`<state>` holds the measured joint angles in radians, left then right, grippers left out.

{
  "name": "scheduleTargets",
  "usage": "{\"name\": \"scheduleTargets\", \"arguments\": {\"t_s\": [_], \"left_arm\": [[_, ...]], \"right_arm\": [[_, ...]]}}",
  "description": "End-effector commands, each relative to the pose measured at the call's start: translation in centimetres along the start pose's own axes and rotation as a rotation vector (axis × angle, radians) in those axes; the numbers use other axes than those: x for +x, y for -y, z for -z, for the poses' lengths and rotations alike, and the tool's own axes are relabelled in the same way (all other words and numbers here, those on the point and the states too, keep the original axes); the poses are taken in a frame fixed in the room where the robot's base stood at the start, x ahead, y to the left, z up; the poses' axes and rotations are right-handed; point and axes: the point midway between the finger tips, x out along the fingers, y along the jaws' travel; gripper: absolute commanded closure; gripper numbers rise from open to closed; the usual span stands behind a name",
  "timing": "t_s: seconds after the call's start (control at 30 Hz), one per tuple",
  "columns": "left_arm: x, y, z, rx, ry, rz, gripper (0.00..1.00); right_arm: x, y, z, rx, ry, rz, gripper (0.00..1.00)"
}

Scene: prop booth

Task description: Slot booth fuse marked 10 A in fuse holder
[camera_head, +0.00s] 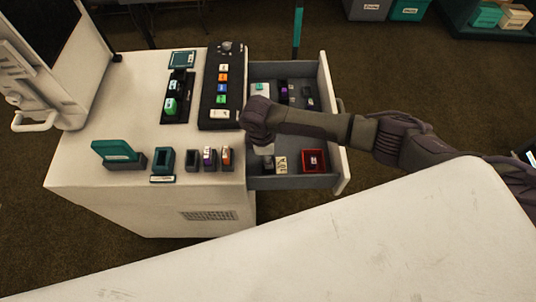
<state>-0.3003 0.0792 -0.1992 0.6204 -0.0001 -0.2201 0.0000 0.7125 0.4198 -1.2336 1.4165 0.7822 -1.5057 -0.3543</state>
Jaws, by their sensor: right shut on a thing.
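My right gripper (267,163) is over the front part of the open drawer, pointing down. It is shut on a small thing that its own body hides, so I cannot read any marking. On the cabinet top stands a row of small dark holders: an empty-looking one (192,161), one with a purple-topped piece (209,157) and one with an orange-topped piece (226,158). Left of them is a teal open frame (163,160) with a label plate (163,179) in front. I cannot tell which is the fuse holder. My left gripper is out of view.
The drawer (325,80) holds a red box (313,168), a beige printed card (281,165) and small loose pieces behind. A black button panel (222,90), a dark tray with green pieces (177,90) and a teal case (118,152) occupy the cabinet top. A pale surface (380,240) fills the foreground.

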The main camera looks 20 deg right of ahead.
Motion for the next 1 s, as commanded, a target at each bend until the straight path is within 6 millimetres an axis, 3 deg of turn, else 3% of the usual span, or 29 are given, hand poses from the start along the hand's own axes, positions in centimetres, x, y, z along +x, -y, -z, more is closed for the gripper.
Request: {"name": "scheduleTargets", "arguments": {"t_s": [0.93, 0.97, 1.0], "left_arm": [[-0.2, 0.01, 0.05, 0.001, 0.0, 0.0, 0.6], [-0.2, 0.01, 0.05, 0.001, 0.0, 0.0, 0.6], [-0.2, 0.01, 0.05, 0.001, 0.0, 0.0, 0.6]], "right_arm": [[0.6, -0.03, 0.12, 0.0, 0.0, 0.0, 0.86], [0.6, -0.03, 0.12, 0.0, 0.0, 0.0, 0.63], [0.6, -0.03, 0.12, 0.0, 0.0, 0.0, 0.56]]}}
